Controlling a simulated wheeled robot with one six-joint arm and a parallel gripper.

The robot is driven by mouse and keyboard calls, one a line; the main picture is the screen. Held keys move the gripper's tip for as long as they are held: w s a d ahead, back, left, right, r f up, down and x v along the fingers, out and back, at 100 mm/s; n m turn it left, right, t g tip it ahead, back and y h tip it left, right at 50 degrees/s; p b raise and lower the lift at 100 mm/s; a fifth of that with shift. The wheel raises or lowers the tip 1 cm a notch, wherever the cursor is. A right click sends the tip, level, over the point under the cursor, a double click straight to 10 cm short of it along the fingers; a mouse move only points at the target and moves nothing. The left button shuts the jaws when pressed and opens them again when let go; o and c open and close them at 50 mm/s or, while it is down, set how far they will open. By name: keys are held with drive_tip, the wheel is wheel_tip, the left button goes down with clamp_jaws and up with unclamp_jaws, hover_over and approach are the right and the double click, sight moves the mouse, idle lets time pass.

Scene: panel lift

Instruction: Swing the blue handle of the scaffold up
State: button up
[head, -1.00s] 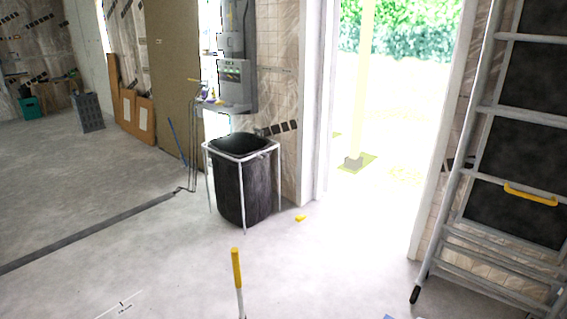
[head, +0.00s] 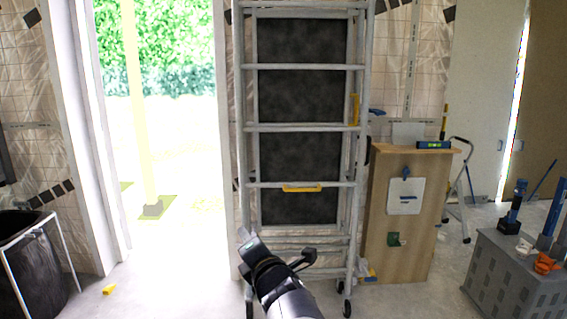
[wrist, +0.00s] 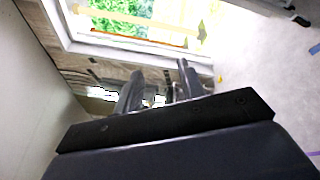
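The scaffold (head: 303,127), a grey ladder-like frame with dark panels, stands upright at the centre of the head view. A small blue piece (head: 376,112) sticks out at its right side and looks like the blue handle, seen small. The scaffold also bears a yellow handle (head: 302,188) on a rung and a yellow upright one (head: 355,108). My arm rises in front of the scaffold's foot, with my gripper below and apart from the blue piece. In the wrist view my gripper (wrist: 160,88) has its fingers apart with nothing between them. The blue piece is not recognisable there.
A wooden cabinet (head: 400,215) with a white plate and a level on top stands right of the scaffold. A grey crate (head: 515,280) with tools is at the lower right. A black bin (head: 30,265) is at the left.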

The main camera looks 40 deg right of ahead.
drive_tip(key=d+r+n+t, duration=0.1)
drive_tip(key=d+r+n, duration=0.1)
drive_tip(key=n, duration=0.1)
drive_tip(key=d+r+n+t, duration=0.1)
drive_tip(key=d+r+n, duration=0.1)
drive_tip(key=n, duration=0.1)
drive_tip(key=d+r+n+t+b, duration=0.1)
drive_tip(key=d+r+n, duration=0.1)
drive_tip(key=shift+s+d+n, duration=0.1)
drive_tip(key=shift+d+n, duration=0.3)
drive_tip(key=c, duration=0.6)
drive_tip(key=shift+s+d+r+n+t, duration=0.1)
drive_tip(key=shift+d+r+n+t, duration=0.35)
drive_tip(key=shift+n, duration=0.35)
clamp_jaws()
drive_tip(key=shift+a, duration=0.1)
